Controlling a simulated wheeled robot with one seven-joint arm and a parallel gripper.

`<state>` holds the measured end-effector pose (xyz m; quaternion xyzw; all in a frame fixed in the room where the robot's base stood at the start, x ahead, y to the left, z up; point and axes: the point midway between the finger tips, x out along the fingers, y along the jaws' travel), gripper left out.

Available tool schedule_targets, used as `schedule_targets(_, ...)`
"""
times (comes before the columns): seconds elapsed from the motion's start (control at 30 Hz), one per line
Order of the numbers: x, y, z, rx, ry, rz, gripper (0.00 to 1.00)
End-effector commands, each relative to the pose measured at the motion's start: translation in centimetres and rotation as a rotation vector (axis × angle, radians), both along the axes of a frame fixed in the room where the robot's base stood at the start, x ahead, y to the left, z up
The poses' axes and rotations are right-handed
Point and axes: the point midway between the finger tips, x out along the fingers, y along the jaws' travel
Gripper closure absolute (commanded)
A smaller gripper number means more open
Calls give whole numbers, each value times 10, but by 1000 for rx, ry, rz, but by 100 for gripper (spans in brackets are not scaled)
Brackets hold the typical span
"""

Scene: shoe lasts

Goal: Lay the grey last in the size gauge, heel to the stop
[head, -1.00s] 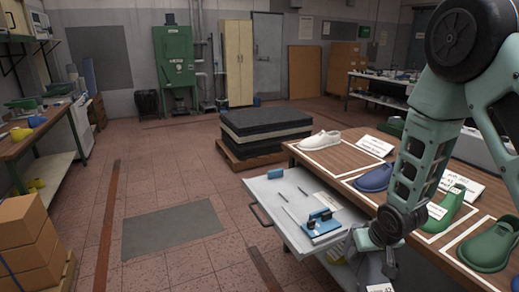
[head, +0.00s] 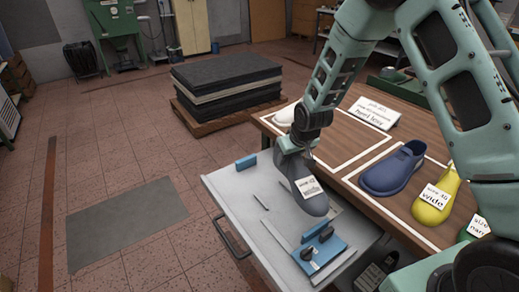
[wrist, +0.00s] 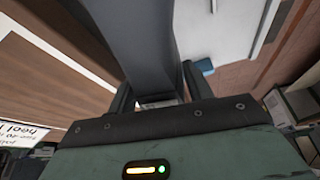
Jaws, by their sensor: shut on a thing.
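My gripper (head: 297,160) is shut on the grey last (head: 313,205), which hangs tilted below it above the pulled-out grey drawer. A white size label (head: 308,187) is on the last. In the wrist view the last (wrist: 152,45) runs up between the two fingers. Below and in front of it, in the drawer, is a blue plate (head: 327,262) with an upright blue bar and dark knobs, which looks like the size gauge. A separate blue block (head: 245,162) stands at the drawer's far left corner. I cannot tell whether the last touches anything below.
The drawer (head: 226,190) also holds thin tools. The wooden table (head: 350,135) to the right bears white, blue (head: 392,172) and yellow (head: 438,200) shoes in outlined places, and a sign. A stack of dark sheets (head: 228,85) is behind.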

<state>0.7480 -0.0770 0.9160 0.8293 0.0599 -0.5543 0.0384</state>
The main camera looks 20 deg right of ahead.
Motion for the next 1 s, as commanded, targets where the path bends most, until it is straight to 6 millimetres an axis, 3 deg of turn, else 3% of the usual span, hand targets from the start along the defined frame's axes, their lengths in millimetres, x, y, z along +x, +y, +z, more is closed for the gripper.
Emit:
schedule_targets(0.03,18,18,-7,3,-6,34,95)
schedule_targets(0.1,37,36,-7,2,-5,77,95)
schedule_targets(0.3,65,71,-4,-1,-3,157,95)
schedule_targets(1.0,69,77,-35,-2,-1,171,95)
